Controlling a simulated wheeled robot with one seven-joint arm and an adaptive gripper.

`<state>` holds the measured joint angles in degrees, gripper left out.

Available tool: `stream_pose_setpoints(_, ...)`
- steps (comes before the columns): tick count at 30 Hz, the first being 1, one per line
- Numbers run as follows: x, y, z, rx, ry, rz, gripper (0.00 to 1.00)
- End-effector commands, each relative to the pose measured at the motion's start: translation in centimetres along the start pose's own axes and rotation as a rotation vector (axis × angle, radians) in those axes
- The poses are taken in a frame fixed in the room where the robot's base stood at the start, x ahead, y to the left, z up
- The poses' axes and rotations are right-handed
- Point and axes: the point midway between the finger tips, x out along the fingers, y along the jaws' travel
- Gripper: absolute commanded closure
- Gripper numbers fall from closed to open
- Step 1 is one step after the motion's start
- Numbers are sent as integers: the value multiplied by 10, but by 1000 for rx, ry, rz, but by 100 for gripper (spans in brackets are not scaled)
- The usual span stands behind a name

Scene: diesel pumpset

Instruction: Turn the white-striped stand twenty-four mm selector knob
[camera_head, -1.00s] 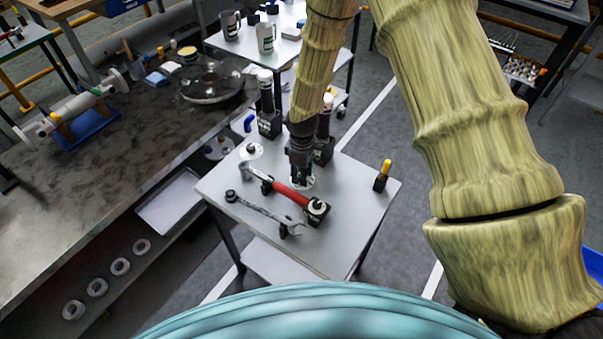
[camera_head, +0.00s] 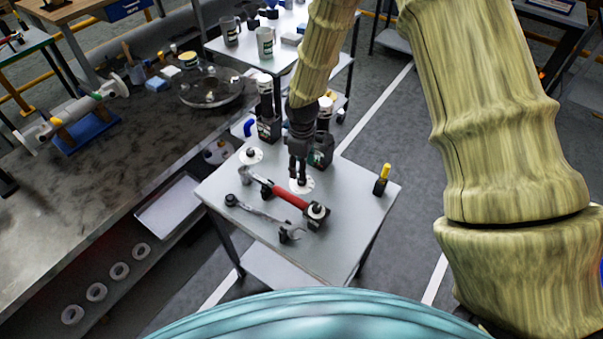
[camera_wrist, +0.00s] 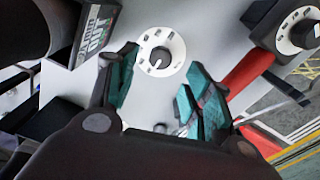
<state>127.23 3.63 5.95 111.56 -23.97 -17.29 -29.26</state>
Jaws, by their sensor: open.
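A round white dial with printed marks and a dark knob (camera_wrist: 160,57) lies flat on the cart top, in the upper middle of the wrist view. The knob carries a thin white line. The same dial (camera_head: 301,187) is partly hidden by my gripper in the head view. My gripper (camera_head: 297,180) points down over it; its two teal-padded fingers (camera_wrist: 160,92) are open and empty, apart from the knob. A similar dial on a black block (camera_wrist: 298,32) is at the upper right of the wrist view. Another dial (camera_head: 251,155) lies at the cart's back left.
A red-handled tool (camera_head: 285,194) and a metal wrench (camera_head: 258,211) lie in front of my gripper. Dark bottle-like holders (camera_head: 268,125) stand behind it. A yellow-topped item (camera_head: 383,180) stands at the right. The cart's front right (camera_head: 350,225) is clear.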

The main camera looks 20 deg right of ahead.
Motion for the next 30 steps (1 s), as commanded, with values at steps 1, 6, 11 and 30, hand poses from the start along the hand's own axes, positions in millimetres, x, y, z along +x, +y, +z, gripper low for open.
stream_pose_setpoints(1, -10, 1, -1, 0, 2, 2, 49)
stream_pose_setpoints(6, -35, 0, 0, 0, 1, 1, 49)
stream_pose_setpoints(11, -51, 0, 0, 0, 1, 0, 49)
stream_pose_setpoints(30, -60, 0, 0, 0, 0, -1, 49)
